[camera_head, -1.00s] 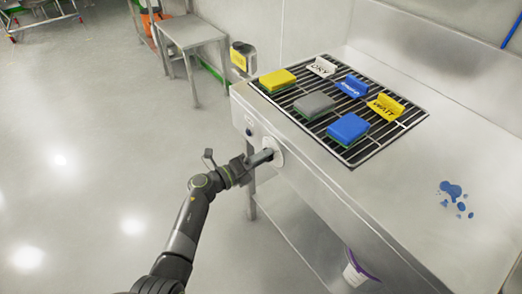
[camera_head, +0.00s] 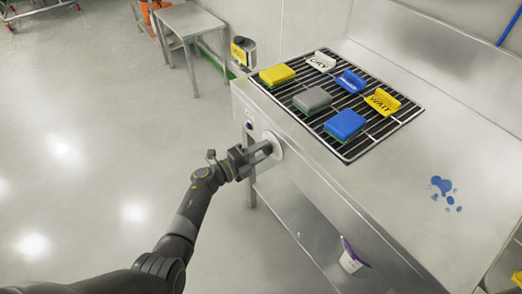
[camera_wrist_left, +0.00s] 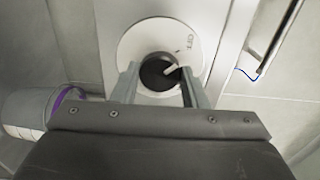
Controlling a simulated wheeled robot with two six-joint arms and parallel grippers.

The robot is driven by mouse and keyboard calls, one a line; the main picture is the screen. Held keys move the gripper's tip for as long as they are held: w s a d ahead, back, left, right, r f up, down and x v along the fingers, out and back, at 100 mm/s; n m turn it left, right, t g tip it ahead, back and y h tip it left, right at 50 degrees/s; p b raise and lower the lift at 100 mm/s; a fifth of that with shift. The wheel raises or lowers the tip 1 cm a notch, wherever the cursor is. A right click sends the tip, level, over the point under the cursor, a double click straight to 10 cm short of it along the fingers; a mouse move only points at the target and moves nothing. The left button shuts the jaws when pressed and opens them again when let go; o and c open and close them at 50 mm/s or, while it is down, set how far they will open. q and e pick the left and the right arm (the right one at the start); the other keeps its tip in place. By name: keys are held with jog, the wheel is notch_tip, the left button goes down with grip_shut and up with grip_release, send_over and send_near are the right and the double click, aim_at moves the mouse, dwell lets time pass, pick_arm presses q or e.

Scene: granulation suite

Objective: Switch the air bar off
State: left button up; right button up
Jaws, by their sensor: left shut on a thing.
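The air bar's control is a round white dial plate (camera_head: 277,147) on the front face of the steel bench. In the left wrist view the dial plate (camera_wrist_left: 140,38) carries small dark lettering, apparently "OFF", at its upper right. A black round knob (camera_wrist_left: 155,78) with a white pointer sits at its centre. The pointer slants right and slightly up. My left gripper (camera_head: 268,150) reaches the dial from the left. In the wrist view the left gripper's fingers (camera_wrist_left: 161,84) stand on either side of the knob and are shut on it. My right gripper is not in view.
The steel bench top (camera_head: 420,145) has a black slotted grille (camera_head: 352,158) with yellow, grey and blue pads and several small signs. A dark button (camera_head: 249,125) is left of the dial. A white and purple tub (camera_head: 350,261) is below. Open floor lies left.

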pick_arm(q)
jog(key=o, duration=1)
jog(key=shift+c, duration=0.2)
jog(key=v, duration=1.7)
jog(key=shift+s+a, duration=0.15)
